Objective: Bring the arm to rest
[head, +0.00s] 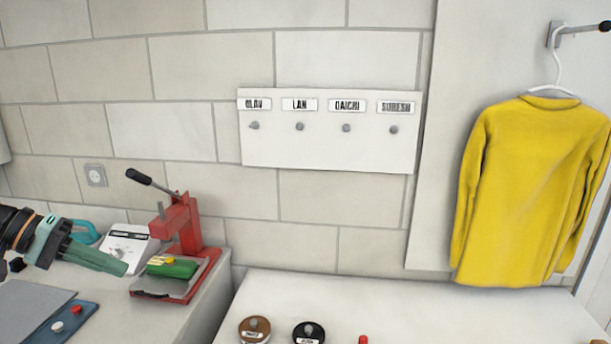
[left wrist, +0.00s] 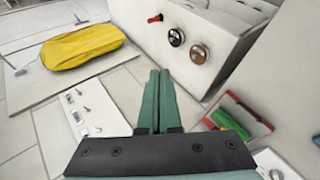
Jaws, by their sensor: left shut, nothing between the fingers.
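My left gripper (head: 122,267) comes in from the left in the head view, above the left counter. Its green fingers point right and slightly down, towards the red press. In the left wrist view the two fingers (left wrist: 159,76) lie side by side against each other, shut with nothing between them. My right gripper is not in view.
A red lever press (head: 181,228) with a green and yellow item stands close to the fingertips. A white box (head: 127,240) sits behind them. A yellow shirt (head: 530,185) hangs right. A labelled peg board (head: 328,152) is on the wall. Round-topped items (head: 254,330) stand on the white surface.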

